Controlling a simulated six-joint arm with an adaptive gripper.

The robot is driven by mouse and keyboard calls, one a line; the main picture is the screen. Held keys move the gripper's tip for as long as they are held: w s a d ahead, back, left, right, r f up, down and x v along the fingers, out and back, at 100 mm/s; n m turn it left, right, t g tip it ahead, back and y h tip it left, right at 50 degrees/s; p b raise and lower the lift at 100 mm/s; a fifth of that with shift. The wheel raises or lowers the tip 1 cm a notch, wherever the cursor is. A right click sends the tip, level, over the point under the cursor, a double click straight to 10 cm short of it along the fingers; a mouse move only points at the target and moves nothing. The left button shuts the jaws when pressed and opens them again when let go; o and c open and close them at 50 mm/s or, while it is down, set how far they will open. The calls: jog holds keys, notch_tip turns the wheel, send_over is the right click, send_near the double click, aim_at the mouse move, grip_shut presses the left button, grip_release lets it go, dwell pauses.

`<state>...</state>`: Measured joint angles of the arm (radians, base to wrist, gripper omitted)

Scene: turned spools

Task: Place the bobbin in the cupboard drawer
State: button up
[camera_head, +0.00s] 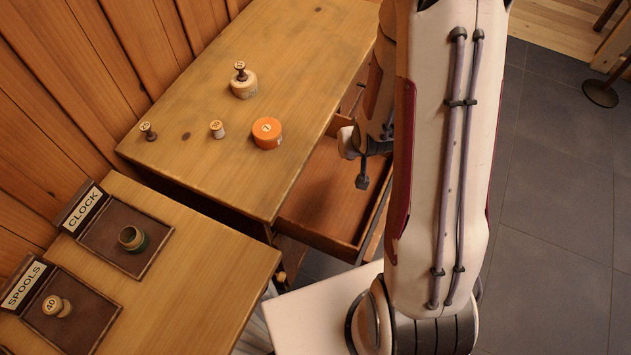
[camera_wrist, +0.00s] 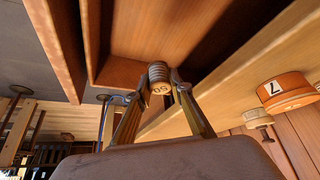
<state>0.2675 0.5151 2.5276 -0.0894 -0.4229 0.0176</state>
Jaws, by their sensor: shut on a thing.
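My gripper (camera_wrist: 158,88) is shut on a bobbin (camera_wrist: 159,77) with a dark ribbed body and a pale wooden end marked with a number that seems to read 50. In the wrist view the bobbin is between the two fingertips, with the open drawer (camera_wrist: 118,74) behind it. In the head view the drawer (camera_head: 328,242) is pulled out from under the cupboard top (camera_head: 225,185). My gripper (camera_head: 361,172) is over the drawer's right part there, partly hidden by my arm. I cannot tell its exact height above the drawer floor. The visible drawer floor is bare.
On the cupboard top stand an orange round container (camera_head: 267,132), a pale container with a spool on it (camera_head: 243,84), and small spools (camera_head: 217,129) (camera_head: 148,131). A lower table (camera_head: 185,290) carries a CLOCK tray (camera_head: 92,240) and a SPOOLS tray (camera_head: 38,325).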

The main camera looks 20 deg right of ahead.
jog(key=shift+w+d+f, duration=0.25)
jog(key=shift+d+f, duration=0.6)
jog(key=shift+f, duration=0.35)
jog(key=shift+w+d+f, duration=0.2)
jog(key=shift+d+f, duration=0.65)
jog(key=shift+f, duration=0.3)
jog(key=shift+f, duration=0.15)
send_over(354, 173)
jog(key=s, duration=0.2)
jog(key=shift+a+f, duration=0.15)
jog(key=shift+f, duration=1.25)
jog(key=shift+a+f, duration=0.1)
jog(key=shift+f, duration=1.3)
jog(key=shift+f, duration=0.1)
jog(key=shift+f, duration=2)
jog(key=shift+f, duration=0.1)
